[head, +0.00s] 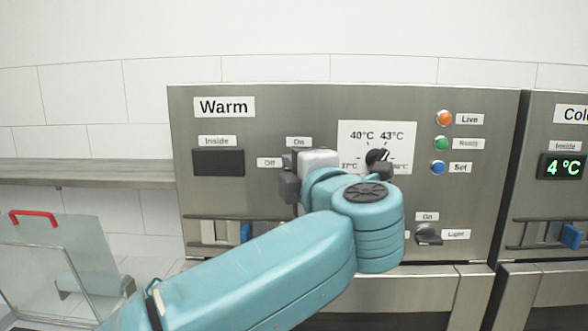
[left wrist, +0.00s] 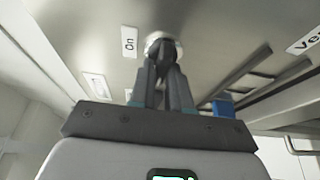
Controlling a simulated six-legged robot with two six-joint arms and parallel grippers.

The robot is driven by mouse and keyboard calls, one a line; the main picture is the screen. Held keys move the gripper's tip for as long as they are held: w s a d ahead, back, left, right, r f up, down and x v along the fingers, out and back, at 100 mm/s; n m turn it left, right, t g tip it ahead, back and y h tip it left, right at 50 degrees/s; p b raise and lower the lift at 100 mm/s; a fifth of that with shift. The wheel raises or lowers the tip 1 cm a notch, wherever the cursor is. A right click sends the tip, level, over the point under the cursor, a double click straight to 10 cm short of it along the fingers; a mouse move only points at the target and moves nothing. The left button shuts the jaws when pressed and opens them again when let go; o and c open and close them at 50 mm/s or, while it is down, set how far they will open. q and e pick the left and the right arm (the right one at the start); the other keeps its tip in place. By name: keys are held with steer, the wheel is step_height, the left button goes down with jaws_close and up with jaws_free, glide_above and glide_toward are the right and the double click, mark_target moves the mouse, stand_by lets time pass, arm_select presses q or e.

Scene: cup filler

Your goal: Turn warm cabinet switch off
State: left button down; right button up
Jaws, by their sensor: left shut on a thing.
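The warm cabinet (head: 230,128) has a steel front panel with a "Warm" label. Its switch sits by the "On" label (head: 298,141) and the "Off" label (head: 268,162); in the head view my left gripper (head: 290,177) hides it. In the left wrist view the switch knob (left wrist: 152,39) has a round pale base beside an "On" label (left wrist: 129,42). My left gripper's fingers (left wrist: 166,55) are shut on the knob, which they partly cover, so its exact angle is hard to tell. My right gripper is not in view.
A temperature dial (head: 376,156) is just right of my gripper, partly covered by my wrist. Orange, green and blue lamps (head: 444,118) and a light switch (head: 428,236) lie further right. A cold cabinet (head: 540,112) reading 4 °C adjoins. A clear-sided box with a red handle (head: 34,215) is at left.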

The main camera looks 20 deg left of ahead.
arm_select(q)
steer(key=shift+r, duration=0.1)
steer(key=c, duration=1.3)
jaws_free()
steer(key=shift+o, duration=0.7)
steer(key=shift+w, duration=0.1)
steer(key=b+v, duration=0.4)
steer(key=v, duration=1.2)
steer(key=shift+s, duration=0.25)
